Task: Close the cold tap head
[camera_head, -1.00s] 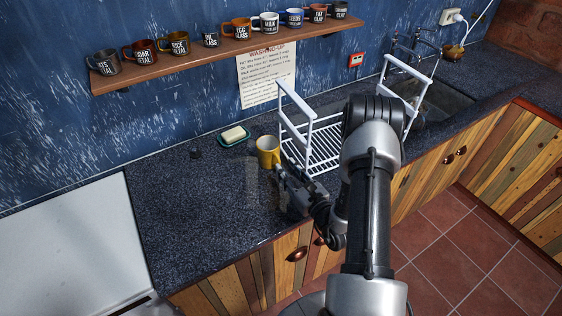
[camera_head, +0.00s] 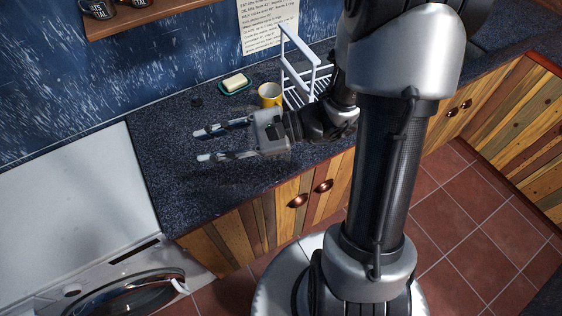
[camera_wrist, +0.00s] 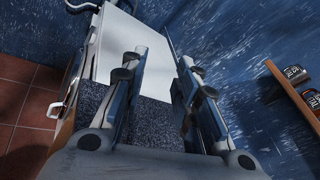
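The cold tap head is not visible now; the tap and sink area is outside the head view or hidden behind my arm. My gripper (camera_head: 203,143) is above the dark speckled counter, pointing left in the head view. Its two fingers are spread apart with nothing between them. In the wrist view the fingers (camera_wrist: 158,72) are also apart, with the counter and a white panel seen between and beyond them.
A yellow mug (camera_head: 270,95) stands close behind my gripper, beside a white dish rack (camera_head: 299,75). A soap dish (camera_head: 234,86) lies near the wall. A mug shelf (camera_head: 150,22) is above. A washing machine (camera_head: 130,285) is at lower left.

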